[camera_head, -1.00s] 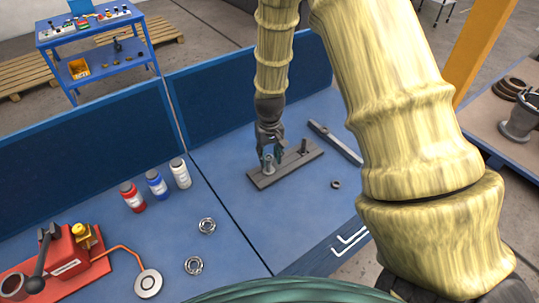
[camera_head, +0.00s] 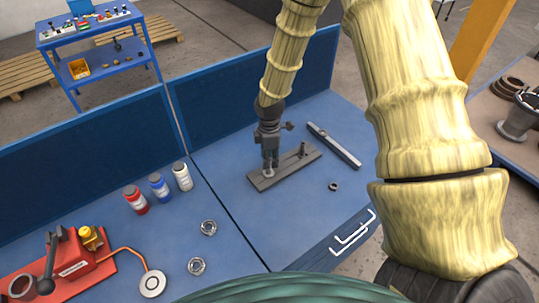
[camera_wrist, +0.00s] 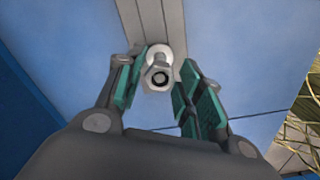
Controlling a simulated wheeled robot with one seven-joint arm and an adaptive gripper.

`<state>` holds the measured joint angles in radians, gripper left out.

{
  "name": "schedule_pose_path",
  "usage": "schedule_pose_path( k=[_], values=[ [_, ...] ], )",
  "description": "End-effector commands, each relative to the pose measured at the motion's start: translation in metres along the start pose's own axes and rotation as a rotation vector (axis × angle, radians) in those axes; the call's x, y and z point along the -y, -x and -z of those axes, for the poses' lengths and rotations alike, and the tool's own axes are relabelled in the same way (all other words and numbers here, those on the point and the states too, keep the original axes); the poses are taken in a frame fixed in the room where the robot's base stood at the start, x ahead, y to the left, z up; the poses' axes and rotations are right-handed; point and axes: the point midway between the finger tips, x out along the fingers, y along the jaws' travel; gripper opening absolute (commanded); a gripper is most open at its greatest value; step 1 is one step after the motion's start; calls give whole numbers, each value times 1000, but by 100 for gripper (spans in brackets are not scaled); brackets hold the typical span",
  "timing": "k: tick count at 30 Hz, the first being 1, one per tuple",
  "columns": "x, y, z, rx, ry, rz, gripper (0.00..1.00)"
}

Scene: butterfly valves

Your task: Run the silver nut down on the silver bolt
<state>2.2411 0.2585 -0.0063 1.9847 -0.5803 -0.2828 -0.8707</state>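The silver bolt (camera_head: 268,173) stands upright at the near left end of a grey bar plate (camera_head: 284,169). In the wrist view the silver nut (camera_wrist: 157,76) is seen from above as a hexagon around the bolt's end, with a pale round washer or flange behind it. How far down the nut sits cannot be told. My gripper (camera_head: 269,163) points down over the bolt. In the wrist view its two teal-padded fingers (camera_wrist: 160,72) stand on either side of the nut, apart, with narrow gaps; no firm contact shows.
A dark bolt (camera_head: 303,149) stands at the plate's other end. A loose dark nut (camera_head: 334,187) and a long flat bar (camera_head: 333,145) lie to the right. Bottles (camera_head: 159,187), two metal rings (camera_head: 209,228) and a red device (camera_head: 70,265) are on the left.

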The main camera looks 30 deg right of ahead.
Motion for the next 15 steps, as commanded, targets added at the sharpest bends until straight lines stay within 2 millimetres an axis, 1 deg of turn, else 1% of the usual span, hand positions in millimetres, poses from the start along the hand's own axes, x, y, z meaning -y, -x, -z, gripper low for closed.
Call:
schedule_pose_path(
  k=[9, 12, 15],
  values=[
    [-2, -1, -1, -2, 436, 0, 37],
    [-3, -1, -1, -2, 555, 0, 37],
    [-3, -1, -1, -1, 633, 1, 37]
  ],
)
